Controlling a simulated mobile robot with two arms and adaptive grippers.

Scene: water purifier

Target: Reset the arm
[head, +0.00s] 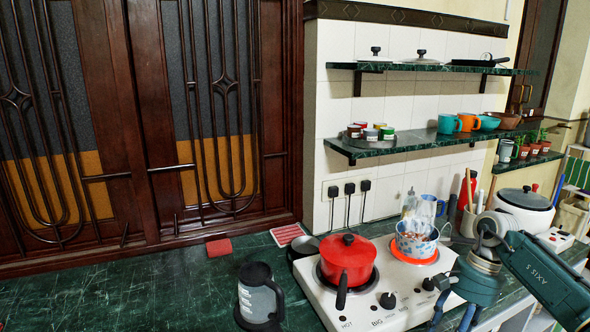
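My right arm comes in from the lower right, with teal and grey links. Its gripper (453,316) hangs downward beside the front right of the white stove (320,297). The gripper's lower end is close to the bottom picture edge, so I cannot tell how far the fingers are apart or whether they hold anything. My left arm and gripper are not in view. A blue patterned cup (414,246) with brownish contents sits on the stove's orange-red right burner, to the upper left of the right gripper.
A red lidded pot (347,263) stands on the left burner. A grey kettle (258,297) with a black handle stands on the green counter (150,298). A white rice cooker (524,211) is behind my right arm. The left counter is mostly clear. Shelves hold cups and lids.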

